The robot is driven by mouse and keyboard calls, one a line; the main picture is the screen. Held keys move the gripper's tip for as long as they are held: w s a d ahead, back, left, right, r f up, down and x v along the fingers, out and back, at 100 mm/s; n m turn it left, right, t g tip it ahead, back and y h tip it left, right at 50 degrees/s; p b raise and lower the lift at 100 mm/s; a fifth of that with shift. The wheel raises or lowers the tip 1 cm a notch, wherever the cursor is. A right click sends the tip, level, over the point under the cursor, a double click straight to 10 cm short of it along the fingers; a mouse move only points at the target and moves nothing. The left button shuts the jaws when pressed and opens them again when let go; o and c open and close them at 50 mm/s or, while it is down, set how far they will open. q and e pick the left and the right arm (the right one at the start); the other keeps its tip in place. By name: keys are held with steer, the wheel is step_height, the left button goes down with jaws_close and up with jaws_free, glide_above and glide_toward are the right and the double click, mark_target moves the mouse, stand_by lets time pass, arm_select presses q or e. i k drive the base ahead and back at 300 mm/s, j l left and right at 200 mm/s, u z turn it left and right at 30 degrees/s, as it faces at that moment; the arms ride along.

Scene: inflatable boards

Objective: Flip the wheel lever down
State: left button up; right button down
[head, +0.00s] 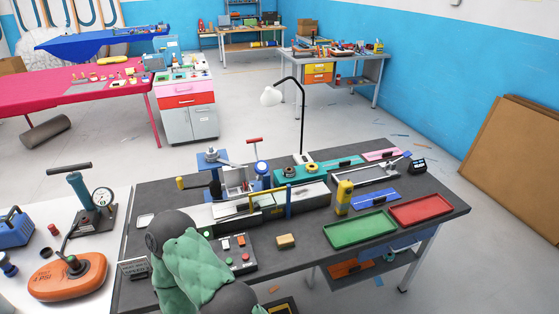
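No part is clearly recognisable as the wheel lever. On the dark workbench (375,218), a blue fixture (213,172) with a round grey top stands at the back left. Beside it is an upright lever with a red crossbar (254,140), and near it a round blue-and-white part (262,167). A blue upright bar (288,200) stands at the long grey machine bed (235,207). Neither gripper shows. A green-covered arm link of mine crosses the bench's front left and hides part of it.
A green tray (359,229) and a red tray (421,209) lie at the bench's right. A black lamp (302,115) rises at the back. A control box with buttons (240,254) and a tan block (286,241) lie in front. A white table (48,235) with pumps stands left.

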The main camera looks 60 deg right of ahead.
mark_target(260, 177)
steer(key=l+z, duration=0.1)
steer(key=z, duration=2)
